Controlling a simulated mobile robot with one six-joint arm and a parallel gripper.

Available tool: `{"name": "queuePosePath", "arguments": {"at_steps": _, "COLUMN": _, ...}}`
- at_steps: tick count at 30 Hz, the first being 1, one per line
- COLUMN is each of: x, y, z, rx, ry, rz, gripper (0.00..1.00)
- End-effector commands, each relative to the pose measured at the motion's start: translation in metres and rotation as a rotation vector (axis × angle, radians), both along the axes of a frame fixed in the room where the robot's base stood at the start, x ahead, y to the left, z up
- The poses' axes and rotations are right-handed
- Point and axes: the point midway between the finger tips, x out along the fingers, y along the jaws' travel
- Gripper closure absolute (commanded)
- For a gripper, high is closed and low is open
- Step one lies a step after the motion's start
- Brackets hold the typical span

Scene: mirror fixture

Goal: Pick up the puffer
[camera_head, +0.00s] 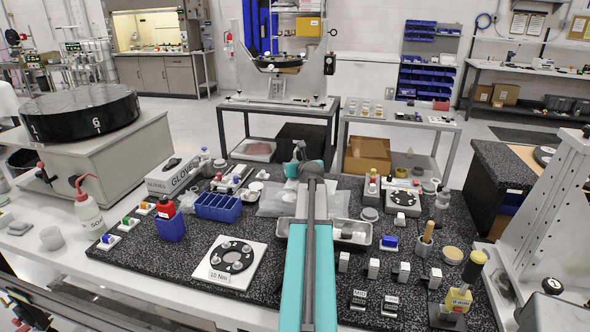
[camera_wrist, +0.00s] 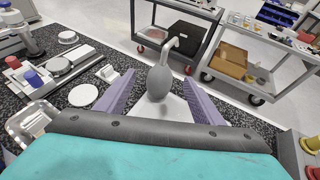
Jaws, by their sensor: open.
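The puffer (camera_wrist: 159,84) is a dark grey bulb with a pale bent nozzle pointing up and away. In the wrist view it shows between the two purple fingers of my gripper (camera_wrist: 158,77), which are apart, with a visible gap on each side of the bulb. In the head view a small grey nozzle-like part of the puffer (camera_head: 299,147) shows just beyond my gripper (camera_head: 302,166). The arm hides most of the bulb there. I cannot tell how far ahead of the fingertips the bulb is.
The speckled black table (camera_head: 180,258) is crowded. A clear plastic bag (camera_head: 270,199) and a metal tray (camera_head: 352,240) lie near my arm. A blue bin (camera_head: 218,207) stands to the left. Two carts stand beyond the table's far edge, one holding a cardboard box (camera_wrist: 226,60).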

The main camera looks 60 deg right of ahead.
Motion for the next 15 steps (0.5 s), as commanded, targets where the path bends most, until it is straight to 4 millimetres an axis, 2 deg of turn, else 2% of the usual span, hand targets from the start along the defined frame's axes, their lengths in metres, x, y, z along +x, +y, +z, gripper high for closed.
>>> {"name": "queuePosePath", "arguments": {"at_steps": 9, "x": 0.02, "y": -0.022, "z": -0.012, "rx": 0.002, "ry": 0.0, "rz": 0.001, "gripper": 0.38}}
{"name": "queuePosePath", "arguments": {"at_steps": 15, "x": 0.026, "y": -0.027, "z": -0.017, "rx": 0.002, "ry": -0.001, "rz": 0.001, "gripper": 0.38}}
